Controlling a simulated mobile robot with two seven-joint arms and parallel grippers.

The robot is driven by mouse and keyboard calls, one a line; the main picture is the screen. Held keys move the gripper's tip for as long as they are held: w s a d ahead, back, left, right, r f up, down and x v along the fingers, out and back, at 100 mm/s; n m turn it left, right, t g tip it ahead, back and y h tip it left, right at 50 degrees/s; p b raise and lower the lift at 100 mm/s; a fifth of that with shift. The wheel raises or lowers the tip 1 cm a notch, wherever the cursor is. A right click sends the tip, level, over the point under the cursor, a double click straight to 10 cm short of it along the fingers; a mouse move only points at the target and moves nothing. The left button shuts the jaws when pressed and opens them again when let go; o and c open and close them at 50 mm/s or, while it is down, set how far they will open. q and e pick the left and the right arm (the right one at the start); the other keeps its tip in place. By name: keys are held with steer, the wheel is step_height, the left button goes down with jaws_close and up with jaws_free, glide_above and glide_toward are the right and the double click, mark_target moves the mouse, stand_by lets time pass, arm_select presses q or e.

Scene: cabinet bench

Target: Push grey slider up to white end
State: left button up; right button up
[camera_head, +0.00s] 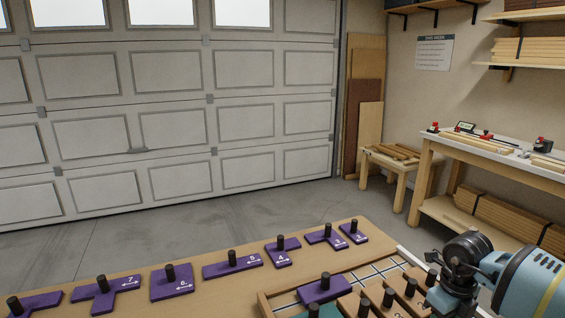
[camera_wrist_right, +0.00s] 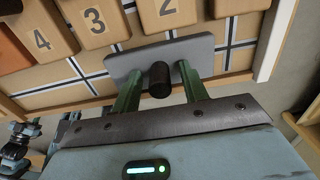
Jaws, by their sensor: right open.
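The grey slider (camera_wrist_right: 190,58), a flat bar with an upright black knob (camera_wrist_right: 160,79), lies in the gridded wooden tray in the right wrist view. My right gripper (camera_wrist_right: 160,88) is open, its two green fingers on either side of the knob and apart from it. Whether the fingertips touch the bar I cannot tell. A white strip (camera_wrist_right: 275,42) runs along the tray's end at the right of that view, a little apart from the bar. It also shows in the head view (camera_head: 412,259). In the head view I cannot make out the grey slider. My left gripper is not in view.
Wooden blocks numbered 4 (camera_wrist_right: 43,40), 3 (camera_wrist_right: 95,20) and 2 (camera_wrist_right: 168,10) lie beside the slider. In the head view a purple piece (camera_head: 318,291) sits in the tray. Several purple knobbed pieces (camera_head: 232,267) line the bench's far edge.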

steer(key=c, duration=0.8)
steer(key=shift+o, duration=0.2)
steer(key=shift+w+d+b, duration=0.2)
steer(key=shift+w+d, duration=0.05)
steer(key=shift+d, duration=0.3)
steer(key=shift+w+d+b, duration=0.15)
steer(key=shift+w+d, duration=0.05)
steer(key=shift+d, duration=0.3)
steer(key=shift+w+d+b, duration=0.25)
steer(key=shift+d, duration=0.35)
steer(key=shift+w+d+b, duration=0.2)
steer(key=shift+d, duration=0.35)
steer(key=shift+w+d, duration=0.25)
steer(key=shift+d, duration=0.3)
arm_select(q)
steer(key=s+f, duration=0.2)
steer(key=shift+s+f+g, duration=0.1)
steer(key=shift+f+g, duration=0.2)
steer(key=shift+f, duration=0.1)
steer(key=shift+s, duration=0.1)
arm_select(e)
steer(key=o, duration=0.8)
steer(key=shift+c, duration=0.2)
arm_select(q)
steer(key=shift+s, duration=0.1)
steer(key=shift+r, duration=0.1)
arm_select(e)
steer(key=shift+r, duration=0.15)
